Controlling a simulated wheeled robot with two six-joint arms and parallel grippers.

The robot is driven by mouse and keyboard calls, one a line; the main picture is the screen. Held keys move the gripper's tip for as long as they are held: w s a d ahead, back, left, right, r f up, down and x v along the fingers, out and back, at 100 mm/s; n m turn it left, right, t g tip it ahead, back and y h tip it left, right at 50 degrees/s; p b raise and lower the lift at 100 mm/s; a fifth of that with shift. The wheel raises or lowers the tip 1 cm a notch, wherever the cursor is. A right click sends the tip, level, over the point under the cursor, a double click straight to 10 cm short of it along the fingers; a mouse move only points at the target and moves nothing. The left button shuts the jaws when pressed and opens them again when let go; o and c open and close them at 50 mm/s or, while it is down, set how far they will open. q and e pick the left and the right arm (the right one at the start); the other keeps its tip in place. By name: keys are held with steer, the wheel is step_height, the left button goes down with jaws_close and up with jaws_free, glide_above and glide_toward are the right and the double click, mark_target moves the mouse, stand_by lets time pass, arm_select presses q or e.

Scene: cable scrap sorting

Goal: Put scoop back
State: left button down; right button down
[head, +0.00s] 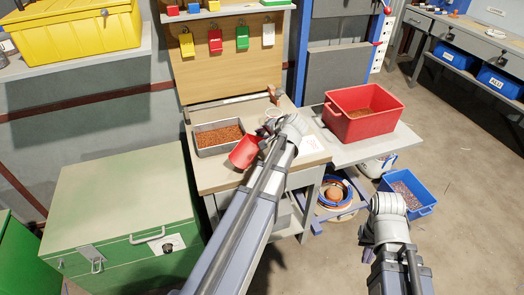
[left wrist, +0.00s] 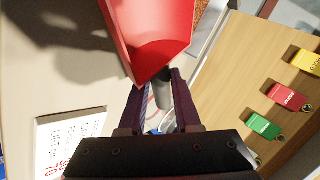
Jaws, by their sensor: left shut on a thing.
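The red scoop (head: 244,153) is held just above the front of the workbench, right of the metal tray (head: 196,139) of copper-coloured granules. My left gripper (head: 272,128) is shut on its handle; the arm hides part of the grip in the head view. In the left wrist view the red scoop (left wrist: 150,30) fills the top middle, and its grey handle (left wrist: 162,88) lies between the fingers of my left gripper (left wrist: 158,90). My right gripper (head: 388,203) is off the bench at the lower right; its fingers cannot be made out.
A red crate (head: 348,127) with granules stands on the right shelf. A blue bin (head: 424,210) is on the floor below. Coloured tags (head: 215,41) hang on the back board. A printed sheet (left wrist: 68,138) lies on the bench. A green chest (head: 115,205) stands left.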

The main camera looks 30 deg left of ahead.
arm_select(q)
steer(key=shift+f+b, duration=1.8)
steer(key=shift+f, duration=0.3)
steer(key=shift+f, duration=0.25)
steer(key=c, duration=0.9)
jaws_free()
steer(key=shift+r, duration=0.1)
steer(key=shift+r, duration=0.1)
steer(key=p+v, duration=0.8)
steer(key=v, duration=0.4)
